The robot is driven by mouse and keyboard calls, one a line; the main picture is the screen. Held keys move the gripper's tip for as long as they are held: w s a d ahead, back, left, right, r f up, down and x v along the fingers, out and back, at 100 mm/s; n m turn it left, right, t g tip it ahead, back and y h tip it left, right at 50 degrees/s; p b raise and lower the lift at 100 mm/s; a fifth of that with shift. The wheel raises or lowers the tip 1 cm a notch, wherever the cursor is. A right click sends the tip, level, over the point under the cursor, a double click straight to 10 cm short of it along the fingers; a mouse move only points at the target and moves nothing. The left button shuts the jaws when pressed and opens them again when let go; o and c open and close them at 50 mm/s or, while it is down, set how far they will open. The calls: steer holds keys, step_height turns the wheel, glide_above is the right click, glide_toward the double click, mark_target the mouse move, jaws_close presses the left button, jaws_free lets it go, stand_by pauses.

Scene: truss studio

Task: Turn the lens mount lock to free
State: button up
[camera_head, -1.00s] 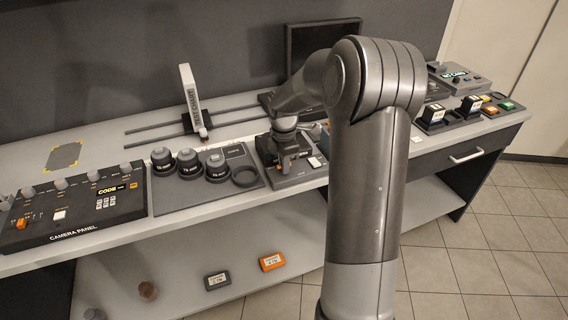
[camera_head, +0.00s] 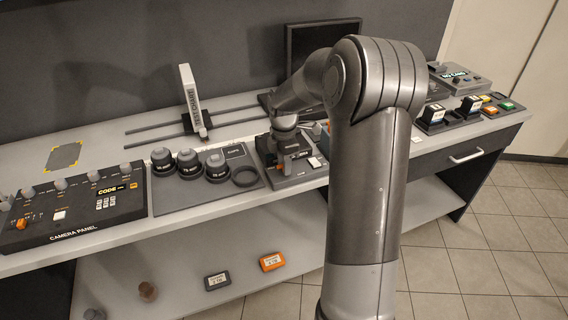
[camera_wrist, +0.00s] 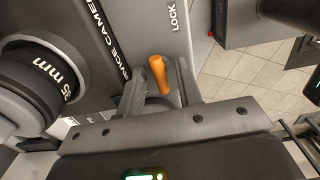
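The lens mount lock is an orange lever (camera_wrist: 160,76) on the grey camera body, close to the printed word LOCK (camera_wrist: 174,15) in the wrist view. My gripper (camera_wrist: 162,88) has one finger on each side of the lever, very close to it. I cannot tell whether both fingers press on it. A lens (camera_wrist: 40,85) marked "35 mm" sits at the left of the wrist view.
Several loose lenses (camera_head: 188,164) stand on a dark tray left of the camera unit. The camera panel (camera_head: 75,207) is at far left. A test chart (camera_head: 192,100) stands on rails behind. A monitor (camera_head: 300,45) is at the back. The card station (camera_head: 456,78) is at right.

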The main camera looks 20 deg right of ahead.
step_height(320, 180, up, 10)
steer(key=shift+r, duration=0.2)
stand_by(0.5)
